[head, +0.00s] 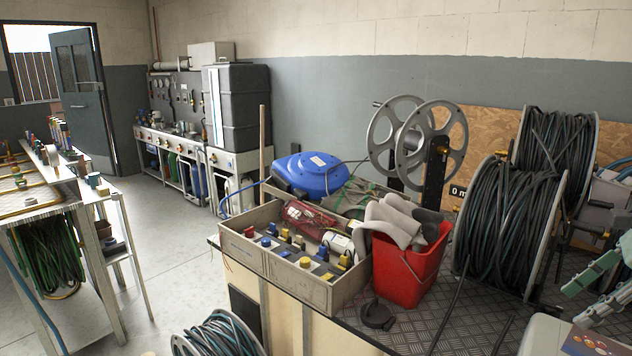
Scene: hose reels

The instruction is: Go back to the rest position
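My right gripper (590,292) shows at the right edge of the head view, with pale green fingers pointing left. The two fingers are apart, with nothing visible between them. It hangs above the right end of the checker-plate bench top (410,318), to the right of the large hose reel (510,228). Its wrist is cut off by the frame edge. My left gripper is not in view.
Open floor (185,250) lies left, before a side table (120,215).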

